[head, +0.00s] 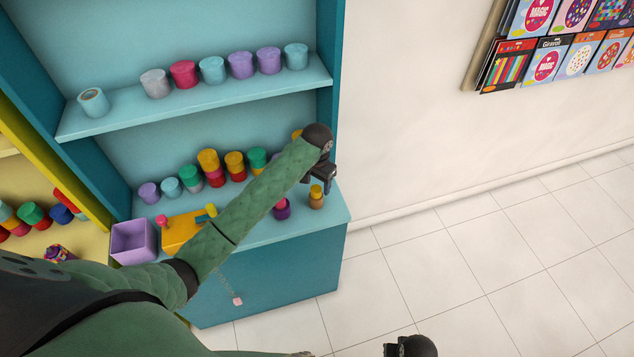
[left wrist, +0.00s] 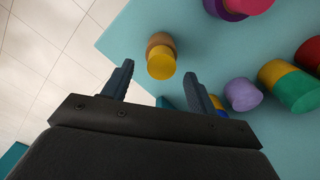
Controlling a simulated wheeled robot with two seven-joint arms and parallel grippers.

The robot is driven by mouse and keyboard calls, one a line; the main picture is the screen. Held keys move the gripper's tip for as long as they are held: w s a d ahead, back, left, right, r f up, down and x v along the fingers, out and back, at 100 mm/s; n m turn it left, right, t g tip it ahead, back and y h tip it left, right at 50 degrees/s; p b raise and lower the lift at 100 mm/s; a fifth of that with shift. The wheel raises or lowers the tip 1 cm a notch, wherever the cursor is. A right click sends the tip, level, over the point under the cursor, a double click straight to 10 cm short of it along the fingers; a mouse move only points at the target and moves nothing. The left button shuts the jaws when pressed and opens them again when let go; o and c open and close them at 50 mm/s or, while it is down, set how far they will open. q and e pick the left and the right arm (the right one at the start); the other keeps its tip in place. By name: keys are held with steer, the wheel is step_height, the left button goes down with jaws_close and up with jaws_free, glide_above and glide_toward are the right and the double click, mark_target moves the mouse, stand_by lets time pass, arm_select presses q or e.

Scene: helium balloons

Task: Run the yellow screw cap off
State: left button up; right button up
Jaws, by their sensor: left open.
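The yellow screw cap (head: 316,190) sits on top of a small brown jar (head: 316,203), which stands upright near the right front corner of the blue counter (head: 335,214). In the left wrist view, the yellow cap (left wrist: 161,66) shows between and beyond the two fingers, with part of the brown jar (left wrist: 159,41) behind it. My left gripper (head: 328,175) is open and empty, just above the jar; its fingers (left wrist: 158,72) appear apart from the cap. My right arm's dark wrist part (head: 412,346) shows at the bottom edge; its fingers are out of view.
A purple and pink jar (head: 281,208) stands left of the brown jar. Several coloured jars line the counter's back and the upper shelf (head: 200,100). An orange box (head: 183,232) and purple bin (head: 133,242) stand at the left. Tiled floor (head: 450,270) is clear.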

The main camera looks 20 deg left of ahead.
arm_select(q)
steer(key=shift+f, duration=1.4)
steer(key=c, duration=1)
steer(key=shift+r+n, duration=0.1)
steer(key=shift+n, duration=0.4)
steer(key=shift+c, duration=0.7)
steer(key=shift+n, duration=0.6)
steer(key=n, duration=0.2)
steer(key=shift+n, duration=0.3)
